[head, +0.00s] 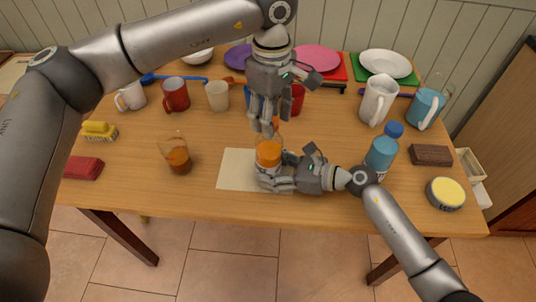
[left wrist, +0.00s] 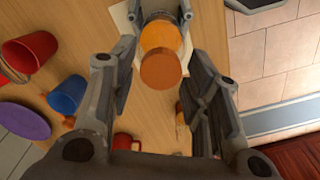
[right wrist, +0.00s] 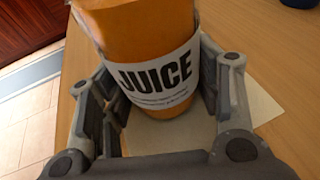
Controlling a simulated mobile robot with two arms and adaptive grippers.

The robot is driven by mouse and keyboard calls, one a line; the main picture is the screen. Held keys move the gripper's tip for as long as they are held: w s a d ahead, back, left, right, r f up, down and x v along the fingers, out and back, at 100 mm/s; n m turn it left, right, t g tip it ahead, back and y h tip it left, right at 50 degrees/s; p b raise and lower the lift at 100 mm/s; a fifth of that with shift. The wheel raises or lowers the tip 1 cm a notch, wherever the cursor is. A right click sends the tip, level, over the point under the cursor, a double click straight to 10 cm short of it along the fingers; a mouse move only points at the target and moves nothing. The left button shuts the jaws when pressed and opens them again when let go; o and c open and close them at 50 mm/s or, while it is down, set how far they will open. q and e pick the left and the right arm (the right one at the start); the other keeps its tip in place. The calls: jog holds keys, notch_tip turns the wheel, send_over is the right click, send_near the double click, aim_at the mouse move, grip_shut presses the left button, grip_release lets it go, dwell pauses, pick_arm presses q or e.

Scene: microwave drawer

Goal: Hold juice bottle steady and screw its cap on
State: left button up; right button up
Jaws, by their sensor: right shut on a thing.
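The juice bottle (head: 268,154), orange with a white JUICE label, stands upright on a pale mat (head: 235,170). My right gripper (head: 272,182) is shut around its lower body. The right wrist view shows the bottle (right wrist: 150,75) between both fingers. My left gripper (head: 268,126) points down over the bottle's top. In the left wrist view, the orange cap (left wrist: 160,68) shows at the bottle's top, between the open left fingers (left wrist: 162,62), with gaps on both sides. I cannot tell how far the cap is seated, since the threads are hidden.
A glass of juice (head: 178,158) stands left of the mat. A blue-capped bottle (head: 383,152), a brown block (head: 431,155) and a yellow-topped tin (head: 445,193) are at the right. Mugs, a white pitcher (head: 378,101) and plates line the back. A red block (head: 84,168) lies far left.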

dwell(0.3)
pick_arm(q)
jog(key=shift+r, duration=2.5)
pick_arm(e)
jog(key=o, duration=1.5)
jog(key=v, duration=1.2)
jog(key=shift+s, duration=0.1)
